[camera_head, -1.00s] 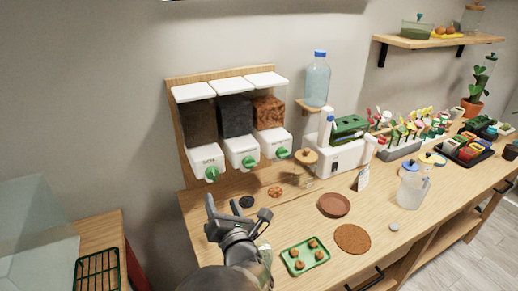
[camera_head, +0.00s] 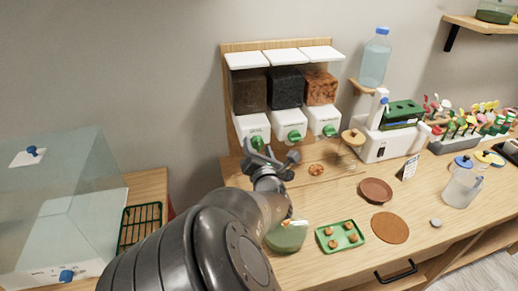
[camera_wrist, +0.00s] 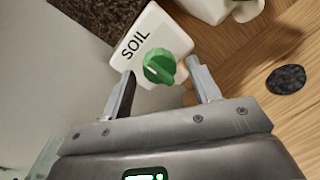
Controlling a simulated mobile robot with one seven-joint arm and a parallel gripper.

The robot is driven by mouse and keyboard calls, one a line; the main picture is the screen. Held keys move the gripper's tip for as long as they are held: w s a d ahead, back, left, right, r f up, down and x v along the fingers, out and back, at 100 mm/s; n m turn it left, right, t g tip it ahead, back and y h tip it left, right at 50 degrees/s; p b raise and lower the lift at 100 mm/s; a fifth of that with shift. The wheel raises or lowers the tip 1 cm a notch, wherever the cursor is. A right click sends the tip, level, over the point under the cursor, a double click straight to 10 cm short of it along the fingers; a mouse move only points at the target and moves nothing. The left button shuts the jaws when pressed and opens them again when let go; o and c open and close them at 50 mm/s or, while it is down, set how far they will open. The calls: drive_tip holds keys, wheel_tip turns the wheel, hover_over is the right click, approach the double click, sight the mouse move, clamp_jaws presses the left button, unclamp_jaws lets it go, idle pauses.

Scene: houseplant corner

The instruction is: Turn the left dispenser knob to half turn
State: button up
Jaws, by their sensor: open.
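The left dispenser (camera_head: 250,98) holds dark brown soil and has a white lower front. In the wrist view that white front (camera_wrist: 142,43) reads "SOIL". Its green knob (camera_wrist: 159,67) has a pale mark on its face and also shows in the head view (camera_head: 257,143). My gripper (camera_wrist: 163,75) is open, with one finger on each side of the knob in the picture. I cannot tell whether either finger touches it. In the head view my gripper (camera_head: 268,153) is just below and in front of the left dispenser, partly covering its lower front.
The middle dispenser (camera_head: 288,90) and right dispenser (camera_head: 321,88) stand close beside it with their own green knobs. A black disc (camera_wrist: 286,79) lies on the bench. A jar with a wooden lid (camera_head: 352,142), a green tray (camera_head: 340,236) and a terracotta saucer (camera_head: 375,190) stand to the right.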

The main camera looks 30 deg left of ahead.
drive_tip(key=c, duration=1)
